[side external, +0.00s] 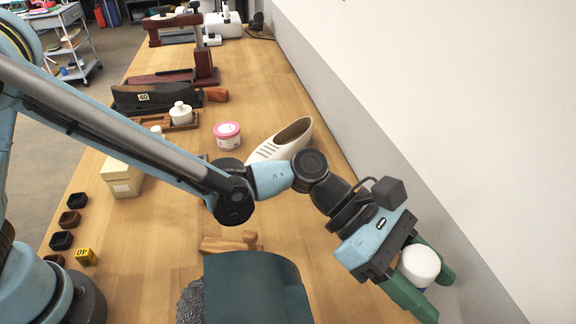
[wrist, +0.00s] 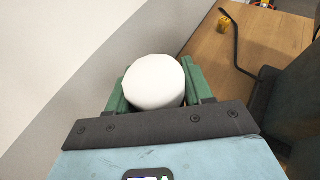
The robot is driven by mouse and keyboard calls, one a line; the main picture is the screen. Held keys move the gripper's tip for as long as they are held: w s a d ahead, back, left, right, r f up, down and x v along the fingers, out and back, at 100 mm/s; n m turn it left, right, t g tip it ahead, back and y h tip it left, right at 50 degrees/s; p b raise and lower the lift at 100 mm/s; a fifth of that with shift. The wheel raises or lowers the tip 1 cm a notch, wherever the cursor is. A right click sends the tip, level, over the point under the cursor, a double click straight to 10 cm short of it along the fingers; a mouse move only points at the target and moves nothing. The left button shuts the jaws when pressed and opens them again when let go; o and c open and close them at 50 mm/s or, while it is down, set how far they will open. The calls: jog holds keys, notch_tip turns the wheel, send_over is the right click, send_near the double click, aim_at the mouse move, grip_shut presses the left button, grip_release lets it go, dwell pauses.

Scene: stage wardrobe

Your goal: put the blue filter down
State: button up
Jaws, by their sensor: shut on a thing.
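My gripper (side external: 428,290) is at the lower right of the side external view, close to the wall side of the table.
The wooden table (side external: 180,240) has a dark teal rounded object (side external: 255,285) left of my gripper. A cream shoe-shaped piece (side external: 283,141), a pink-lidded tub (side external: 228,135) and a box (side external: 121,178) stand farther back. The wall (side external: 470,110) is close on the right.

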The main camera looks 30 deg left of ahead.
jog(key=w+a+r+n+t+y, duration=0.1)
jog(key=w+a+r+n+t, duration=0.4)
jog(key=a, duration=0.5)
jog(key=w+a+r+n+t+y, duration=0.1)
jog(key=w+a+r+n+t, duration=0.2)
jog(key=w+a+r, duration=0.6)
jog(key=s+a+r+n+t+y, duration=0.1)
jog(key=a+n+t+y, duration=0.1)
jog(key=a, duration=0.6)
jog(key=s+a+r+n+t+y, duration=0.1)
jog(key=s+a+n+t+y, duration=0.1)
jog(key=a, duration=0.7)
jog(key=s+a+r+n+t+y, duration=0.1)
jog(key=s+a+n+t+y, duration=0.1)
jog(key=a, duration=0.6)
jog(key=shift+a+r+n+y, duration=0.3)
jog(key=shift+n+y, duration=0.4)
jog(key=shift+n, duration=0.3)
